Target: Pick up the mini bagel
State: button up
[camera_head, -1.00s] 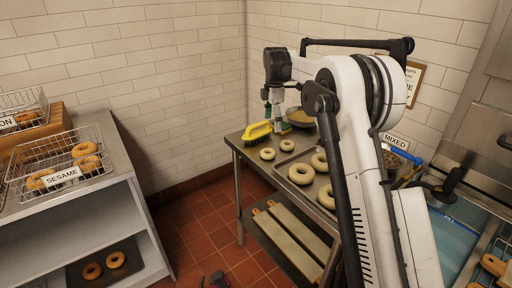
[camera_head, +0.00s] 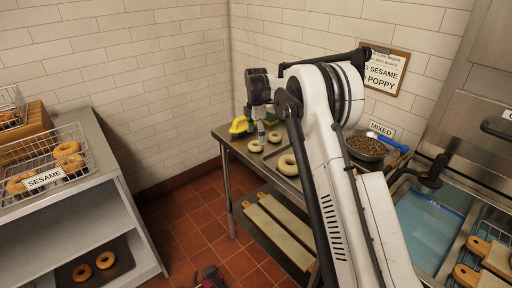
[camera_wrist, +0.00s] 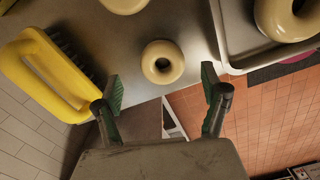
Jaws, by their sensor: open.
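A small pale mini bagel (camera_head: 255,146) lies on the metal table near its edge. In the wrist view this mini bagel (camera_wrist: 162,62) lies flat ahead of my fingers, centred between them with clear space on both sides. My gripper (camera_wrist: 165,80) is open and empty, with green-padded fingertips. In the head view my gripper (camera_head: 262,136) points down just above the small bagels. A second small bagel (camera_head: 274,137) lies beside the first, and its edge shows at the top of the wrist view (camera_wrist: 125,3).
A yellow brush (camera_wrist: 45,75) lies left of the bagel. A tray (camera_wrist: 230,45) with larger bagels (camera_wrist: 288,15) is at its right. A bowl of mixed seeds (camera_head: 367,147) stands farther right. A sesame basket (camera_head: 80,178) is on the left counter.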

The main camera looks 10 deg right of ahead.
aim_at(256, 141)
notch_tip(256, 141, down, 4)
jog(key=shift+s+f, duration=0.15)
jog(key=c, duration=1.2)
jog(key=shift+c, duration=0.2)
jog(key=shift+r, duration=0.5)
jog(key=r, duration=0.2)
jog(key=a+r, duration=0.1)
jog(key=shift+s+r, duration=0.35)
jog(key=s+a+r, duration=0.6)
jog(key=s+a, duration=0.1)
jog(key=a, duration=0.1)
jog(key=shift+r, duration=0.15)
